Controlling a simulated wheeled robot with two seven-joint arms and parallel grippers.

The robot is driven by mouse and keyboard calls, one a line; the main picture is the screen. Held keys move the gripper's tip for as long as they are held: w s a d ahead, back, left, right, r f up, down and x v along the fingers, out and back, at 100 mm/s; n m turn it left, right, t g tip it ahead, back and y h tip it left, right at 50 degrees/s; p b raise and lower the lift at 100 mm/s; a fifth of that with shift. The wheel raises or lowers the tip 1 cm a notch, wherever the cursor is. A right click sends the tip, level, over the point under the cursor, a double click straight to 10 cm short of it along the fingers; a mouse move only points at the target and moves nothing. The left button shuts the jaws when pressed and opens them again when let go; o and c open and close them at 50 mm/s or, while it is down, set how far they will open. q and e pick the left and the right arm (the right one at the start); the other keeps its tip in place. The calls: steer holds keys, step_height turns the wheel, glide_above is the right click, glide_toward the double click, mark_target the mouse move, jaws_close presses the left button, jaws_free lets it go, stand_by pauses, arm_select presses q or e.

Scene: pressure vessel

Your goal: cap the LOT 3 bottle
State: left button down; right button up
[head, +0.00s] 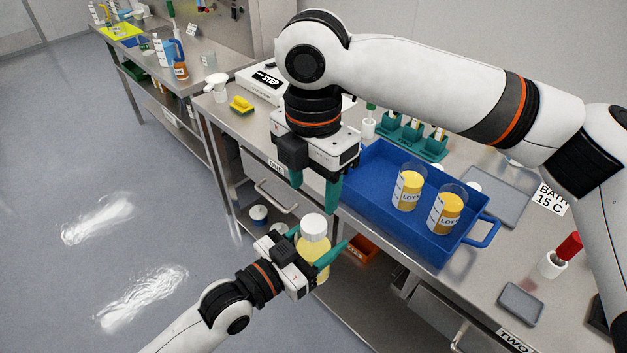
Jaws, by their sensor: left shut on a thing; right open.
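My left gripper (318,246) is shut on a clear bottle of yellow liquid (322,266), held upright off the bench's front edge. A white cap (314,225) sits on top of this bottle; how tightly it sits I cannot tell. No lot label shows on it from here. My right gripper (314,192) is open and empty, pointing down just above the white cap, apart from it. Two labelled containers of yellow liquid, a left one (407,191) and a right one (445,212), stand in the blue tray; their labels start with "LOT", the numbers unclear.
The blue tray (385,232) lies on the steel bench (483,262). A red-topped item (560,255) and a small grey dish (520,303) are at right. An orange bin (360,249) is below.

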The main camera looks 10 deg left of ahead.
mark_target(314, 223)
steer(key=shift+f, duration=4)
steer(key=c, duration=1)
steer(key=m, duration=0.3)
steer(key=shift+m, duration=0.3)
steer(key=m, duration=0.8)
steer(key=shift+m, duration=0.3)
steer(key=m, duration=0.3)
steer(key=o, duration=1.1)
